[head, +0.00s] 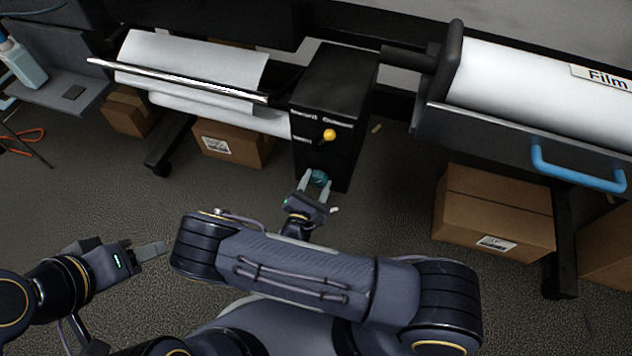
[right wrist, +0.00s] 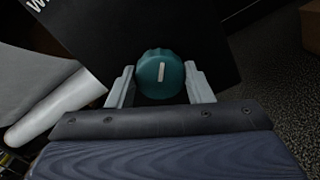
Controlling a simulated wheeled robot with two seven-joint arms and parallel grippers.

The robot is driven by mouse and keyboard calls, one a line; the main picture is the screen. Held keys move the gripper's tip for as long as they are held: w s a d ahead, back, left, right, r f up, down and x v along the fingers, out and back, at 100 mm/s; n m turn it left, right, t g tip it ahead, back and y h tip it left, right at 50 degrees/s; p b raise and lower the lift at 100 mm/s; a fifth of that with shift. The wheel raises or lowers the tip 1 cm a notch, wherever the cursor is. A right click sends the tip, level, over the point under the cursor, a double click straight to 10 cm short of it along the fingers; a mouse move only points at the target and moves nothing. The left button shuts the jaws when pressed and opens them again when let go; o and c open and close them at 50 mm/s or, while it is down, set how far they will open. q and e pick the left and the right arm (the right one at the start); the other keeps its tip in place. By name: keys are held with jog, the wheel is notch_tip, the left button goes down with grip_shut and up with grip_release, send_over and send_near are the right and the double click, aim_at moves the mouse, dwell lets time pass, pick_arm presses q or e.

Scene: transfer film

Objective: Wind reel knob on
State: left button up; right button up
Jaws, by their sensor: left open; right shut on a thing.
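The reel knob (right wrist: 160,73) is a round teal knob with a pale line on its face, on the front of a black control box (head: 335,90). In the head view the knob (head: 319,178) is low on the box. My right gripper (right wrist: 160,85) is shut on the knob, with one finger on each side. It also shows in the head view (head: 316,184). The pale line stands nearly upright in the right wrist view. My left gripper (head: 152,250) is open and empty at the lower left, well away from the box.
A yellow knob (head: 329,134) sits higher on the box. A white film sheet with a metal bar (head: 180,80) is to its left. A large white film roll (head: 540,90) and a blue handle (head: 578,168) are to its right. Cardboard boxes (head: 494,213) stand on the carpet below.

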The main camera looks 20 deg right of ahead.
jog(key=shift+m, duration=0.6)
jog(key=o, duration=1)
jog(key=shift+a, duration=0.1)
